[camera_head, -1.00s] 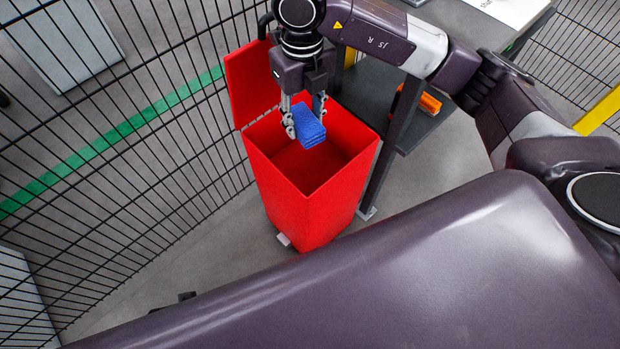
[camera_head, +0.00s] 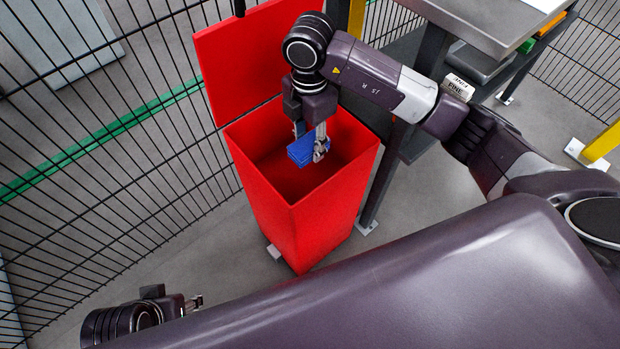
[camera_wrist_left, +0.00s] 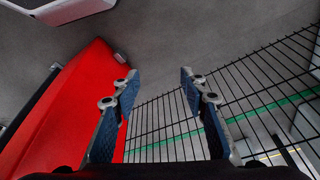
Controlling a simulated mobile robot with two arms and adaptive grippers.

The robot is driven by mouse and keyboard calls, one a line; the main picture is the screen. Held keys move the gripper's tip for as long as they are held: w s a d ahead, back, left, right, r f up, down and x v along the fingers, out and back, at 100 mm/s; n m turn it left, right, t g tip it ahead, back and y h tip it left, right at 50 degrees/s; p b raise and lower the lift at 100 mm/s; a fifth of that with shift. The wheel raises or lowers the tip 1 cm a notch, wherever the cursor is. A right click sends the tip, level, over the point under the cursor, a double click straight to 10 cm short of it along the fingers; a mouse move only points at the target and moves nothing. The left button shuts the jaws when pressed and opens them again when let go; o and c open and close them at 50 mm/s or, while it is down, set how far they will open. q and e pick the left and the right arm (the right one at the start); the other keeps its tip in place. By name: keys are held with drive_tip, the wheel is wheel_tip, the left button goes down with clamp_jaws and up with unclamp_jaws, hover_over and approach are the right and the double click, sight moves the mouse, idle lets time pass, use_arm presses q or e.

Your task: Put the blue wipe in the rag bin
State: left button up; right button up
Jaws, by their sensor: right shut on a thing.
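The blue wipe (camera_head: 301,151) is a small folded pad between the fingers of my right gripper (camera_head: 310,146), which is shut on it. Both are over the open mouth of the red rag bin (camera_head: 300,228) in the head view; how deep they reach is hard to tell. The bin's lid (camera_head: 245,62) stands open at the back. My left gripper (camera_head: 190,303) shows at the lower left of the head view, away from the bin. In the left wrist view its fingers (camera_wrist_left: 157,90) are apart with nothing between them, and the bin's side (camera_wrist_left: 65,110) is at the left.
A black wire fence (camera_head: 100,150) runs along the left and behind the bin. A grey workbench (camera_head: 490,20) stands to the right of the bin, with a box marked "FINE" (camera_head: 458,88) by it. Grey floor lies open left of the bin.

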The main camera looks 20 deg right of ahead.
wheel_tip(320, 180, down, 3)
drive_tip(key=shift+s+f, duration=0.1)
drive_tip(key=b, duration=0.2)
hover_over(309, 186)
wheel_tip(309, 186, down, 8)
drive_tip(key=shift+s+r, duration=0.1)
drive_tip(key=shift+f, duration=0.35)
wheel_tip(309, 186, down, 4)
drive_tip(key=shift+f+b, duration=0.25)
drive_tip(key=shift+b, duration=0.5)
use_arm(q)
drive_tip(key=w+d+r+t+h, duration=0.1)
drive_tip(key=w+d+r+t, duration=0.1)
drive_tip(key=w+t, duration=0.2)
drive_tip(key=w, duration=0.3)
drive_tip(key=shift+w+r, duration=0.15)
drive_tip(key=shift+r, duration=0.05)
drive_tip(key=shift+w+d, duration=0.1)
use_arm(e)
drive_tip(key=shift+f, duration=0.1)
drive_tip(key=shift+f, duration=0.1)
drive_tip(key=o, duration=1.1)
use_arm(q)
drive_tip(key=shift+w+d+r, duration=0.1)
drive_tip(key=shift+w+r, duration=0.05)
drive_tip(key=shift+w, duration=0.05)
